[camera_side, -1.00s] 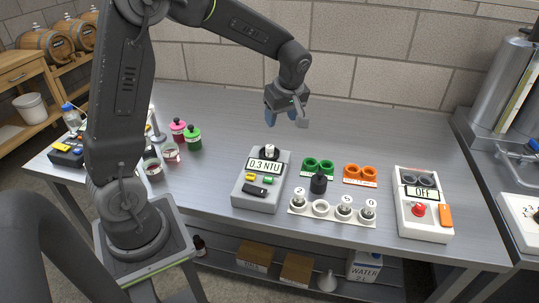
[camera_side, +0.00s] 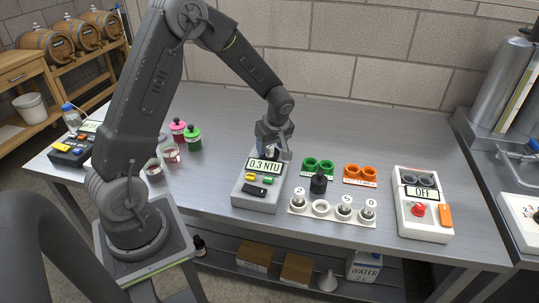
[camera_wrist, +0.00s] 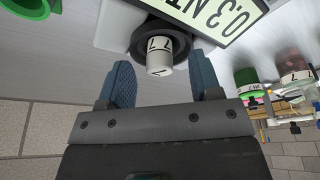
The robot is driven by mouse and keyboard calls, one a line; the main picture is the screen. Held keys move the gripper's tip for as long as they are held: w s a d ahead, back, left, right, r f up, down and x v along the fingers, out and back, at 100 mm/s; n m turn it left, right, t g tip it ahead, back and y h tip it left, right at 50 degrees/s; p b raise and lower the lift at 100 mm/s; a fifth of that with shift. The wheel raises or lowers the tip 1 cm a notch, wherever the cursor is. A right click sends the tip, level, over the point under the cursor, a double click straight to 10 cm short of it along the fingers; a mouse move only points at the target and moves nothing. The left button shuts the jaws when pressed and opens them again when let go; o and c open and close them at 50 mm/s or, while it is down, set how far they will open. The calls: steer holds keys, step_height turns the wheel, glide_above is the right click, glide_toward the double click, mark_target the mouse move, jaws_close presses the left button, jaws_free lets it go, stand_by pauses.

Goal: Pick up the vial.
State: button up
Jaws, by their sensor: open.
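The vial (camera_wrist: 159,56) sits in the dark round well of the turbidity meter (camera_side: 260,190), which reads 0.3 NTU. Only its white cap, with dark marks that look like a 7, stands out of the well; its body is hidden. My gripper (camera_wrist: 164,82) is open, with one blue finger on each side of the cap's line in the wrist view. The fingertips are close to the cap, and no grip on it shows.
A white rack (camera_side: 333,217) with white-capped vials and one empty hole stands right of the meter, a black knobbed object (camera_side: 318,183) behind it. Green (camera_side: 318,166) and orange (camera_side: 360,173) holders stand further back. A white device (camera_side: 423,205) reading OFF is at right.

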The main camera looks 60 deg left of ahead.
steer(key=shift+f, duration=0.2)
steer(key=c, duration=1)
steer(key=shift+r, duration=0.1)
